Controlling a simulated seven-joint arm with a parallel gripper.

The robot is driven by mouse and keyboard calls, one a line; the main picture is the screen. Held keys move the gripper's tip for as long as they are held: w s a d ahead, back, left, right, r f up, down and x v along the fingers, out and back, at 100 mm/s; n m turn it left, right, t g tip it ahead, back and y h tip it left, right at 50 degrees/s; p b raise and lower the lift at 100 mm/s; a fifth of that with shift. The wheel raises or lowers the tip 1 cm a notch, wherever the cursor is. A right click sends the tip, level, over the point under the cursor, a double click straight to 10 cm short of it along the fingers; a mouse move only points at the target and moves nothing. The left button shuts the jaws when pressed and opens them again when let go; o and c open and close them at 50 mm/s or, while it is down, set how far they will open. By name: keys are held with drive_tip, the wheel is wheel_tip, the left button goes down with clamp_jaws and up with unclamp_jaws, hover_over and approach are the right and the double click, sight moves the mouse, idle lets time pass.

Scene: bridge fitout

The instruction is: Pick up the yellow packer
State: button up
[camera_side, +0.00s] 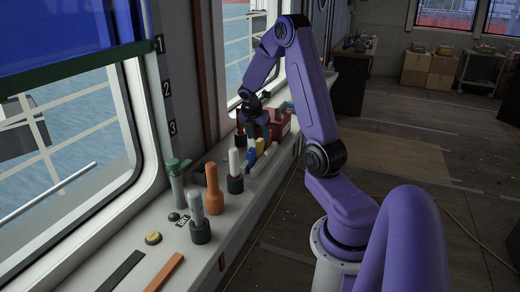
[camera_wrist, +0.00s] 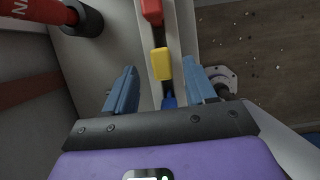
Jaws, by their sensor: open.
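The yellow packer (camera_wrist: 162,64) is a small block standing in a narrow pale channel in the wrist view. A red block (camera_wrist: 152,12) is ahead of it in the same channel and a blue one (camera_wrist: 168,101) is nearer my wrist. My gripper (camera_wrist: 160,70) is open, its two blue fingers apart to the left and right of the yellow packer in the picture. I see no contact, and the height gap is hard to judge. In the side view the yellow packer (camera_side: 260,145) shows small on the sill, close by my gripper (camera_side: 254,132), which is partly hidden.
In the side view a red box (camera_side: 280,126) is behind the gripper. An orange post (camera_side: 212,190) and a white post with a black base (camera_side: 235,165) stand on the sill (camera_side: 215,250).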

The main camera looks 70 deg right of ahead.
sight(260, 140)
drive_tip(key=shift+x, duration=2.2)
drive_tip(key=shift+s+a, duration=0.1)
drive_tip(key=shift+a, duration=0.05)
clamp_jaws()
drive_tip(key=shift+r, duration=0.6)
wheel_tip(260, 140, up, 2)
drive_tip(key=shift+r, duration=0.1)
drive_tip(key=s+a+r, duration=0.9)
drive_tip(key=s+a, duration=0.1)
drive_tip(key=shift+r, duration=0.25)
